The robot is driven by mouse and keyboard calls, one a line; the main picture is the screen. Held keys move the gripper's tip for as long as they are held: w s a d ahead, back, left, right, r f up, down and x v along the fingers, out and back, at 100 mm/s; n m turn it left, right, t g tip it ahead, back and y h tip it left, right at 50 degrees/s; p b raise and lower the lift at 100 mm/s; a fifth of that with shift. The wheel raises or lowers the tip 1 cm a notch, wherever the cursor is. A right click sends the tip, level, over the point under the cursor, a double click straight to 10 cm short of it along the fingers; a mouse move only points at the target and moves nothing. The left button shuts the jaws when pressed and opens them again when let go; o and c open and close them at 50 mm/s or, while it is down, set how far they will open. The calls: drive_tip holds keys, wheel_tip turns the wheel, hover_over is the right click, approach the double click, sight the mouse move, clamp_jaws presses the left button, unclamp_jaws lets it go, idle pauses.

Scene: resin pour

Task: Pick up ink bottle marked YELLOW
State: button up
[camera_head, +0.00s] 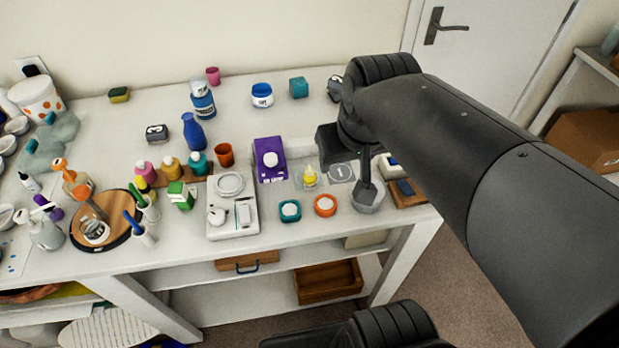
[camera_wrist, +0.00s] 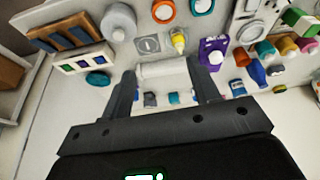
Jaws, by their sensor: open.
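In the wrist view the yellow bottle (camera_wrist: 179,41) lies beyond the fingertips, a little right of centre. My gripper (camera_wrist: 162,68) is open there, with nothing between its fingers.
The purple box (camera_head: 269,160) is close to the bottle's left. Teal (camera_head: 290,211) and orange (camera_head: 325,205) round jars stand in front. A white scale (camera_head: 232,218) is farther left.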

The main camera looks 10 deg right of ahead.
sight(310, 170)
drive_tip(key=w+a+f+g, duration=0.1)
drive_tip(key=w+f, duration=0.1)
drive_tip(key=w, duration=0.2)
drive_tip(key=w+a+f+n+g, duration=0.1)
drive_tip(key=w+f, duration=0.2)
drive_tip(key=w+a+f+n+g, duration=0.1)
drive_tip(key=w+f+g, duration=0.1)
drive_tip(key=w, duration=0.2)
drive_tip(key=shift+w+a+f, duration=0.15)
drive_tip(key=shift+w+f, duration=0.1)
drive_tip(key=shift+w, duration=0.05)
wheel_tip(310, 170, down, 6)
drive_tip(key=shift+w+r, duration=0.1)
drive_tip(key=f, duration=0.5)
drive_tip(key=shift+w+a, duration=0.25)
drive_tip(key=c, duration=1.1)
